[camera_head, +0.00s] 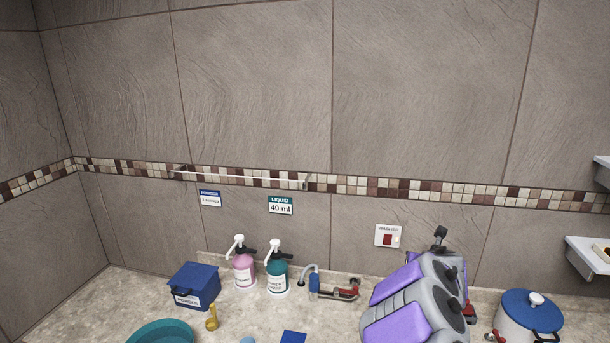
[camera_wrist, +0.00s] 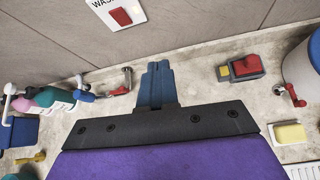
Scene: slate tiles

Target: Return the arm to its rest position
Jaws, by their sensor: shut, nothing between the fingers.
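My gripper (camera_wrist: 157,68) shows in the wrist view as two blue-grey fingers held together, shut and empty. It is above the stone counter, with bare counter around the fingertips. In the head view my purple and grey arm (camera_head: 405,315) is at the lower right, in front of the counter and the wall. I cannot make out the fingers clearly there.
A blue box (camera_head: 194,286), pink bottle (camera_head: 243,273), teal bottle (camera_head: 277,278) and red-handled tap (camera_head: 345,291) stand left of my arm. A blue-lidded white pot (camera_head: 528,322) stands right. A yellow sponge (camera_wrist: 289,134) and red-topped grey device (camera_wrist: 241,68) lie right of my gripper.

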